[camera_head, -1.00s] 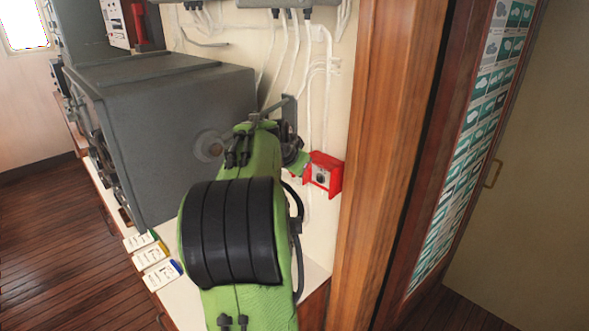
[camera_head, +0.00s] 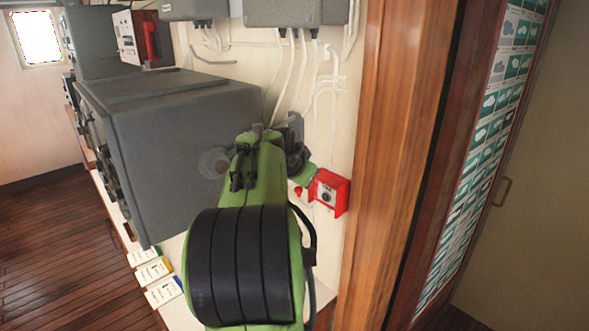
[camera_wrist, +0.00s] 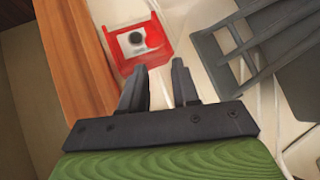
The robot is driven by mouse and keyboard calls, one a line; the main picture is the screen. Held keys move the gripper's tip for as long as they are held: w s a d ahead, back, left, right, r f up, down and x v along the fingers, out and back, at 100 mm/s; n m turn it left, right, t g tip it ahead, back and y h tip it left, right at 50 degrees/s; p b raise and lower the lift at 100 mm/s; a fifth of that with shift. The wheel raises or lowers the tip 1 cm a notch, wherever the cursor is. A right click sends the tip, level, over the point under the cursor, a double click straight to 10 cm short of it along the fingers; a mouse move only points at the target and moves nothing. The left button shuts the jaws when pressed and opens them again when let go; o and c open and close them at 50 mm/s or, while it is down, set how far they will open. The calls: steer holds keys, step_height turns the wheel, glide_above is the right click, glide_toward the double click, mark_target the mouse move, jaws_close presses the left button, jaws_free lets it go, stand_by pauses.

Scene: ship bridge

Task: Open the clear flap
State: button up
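A small red box (camera_head: 328,193) is mounted on the pale wall beside the wooden post, with a dark round knob on its front. In the wrist view the red box (camera_wrist: 137,42) shows a pale plate and dark round part inside a red frame. I cannot make out a clear flap on it for certain. My gripper (camera_wrist: 158,78) is open and empty, its two dark fingers apart and pointing toward the lower edge of the red box. I cannot tell the gap between them. In the head view the fingers are largely hidden by my green arm.
A large grey cabinet (camera_head: 165,130) stands left of my arm. A wooden post (camera_head: 385,150) rises right of the red box. White cables (camera_head: 300,80) hang on the wall. Several cards (camera_head: 155,271) lie on the white counter edge. A grey bracketed housing (camera_wrist: 262,45) is at upper right.

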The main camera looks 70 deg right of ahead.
steer(key=v, duration=1.3)
steer(key=shift+a+r+p, duration=0.2)
steer(key=shift+a+p, duration=0.1)
steer(key=shift+p, duration=0.1)
steer(key=shift+d, duration=0.1)
steer(key=w+a+f+n+t+y+b, duration=0.25)
steer(key=a+f+n, duration=0.35)
steer(key=a, duration=0.4)
steer(key=w+a+f+n+t+y+b, duration=0.2)
steer(key=w+a+f+n+y, duration=0.25)
steer(key=a, duration=0.45)
steer(key=s+a+f+n+y+b, duration=0.1)
steer(key=s+a+f+n, duration=0.2)
steer(key=a+f+n, duration=0.2)
steer(key=s+a+f+n+y, duration=0.1)
steer(key=s+a+f+n, duration=0.3)
steer(key=a+f, duration=0.5)
steer(key=a+n, duration=0.1)
steer(key=a, duration=0.1)
steer(key=shift+s+a+y+b, duration=0.15)
steer(key=shift+a+y+b, duration=0.1)
steer(key=shift+y+b, duration=0.15)
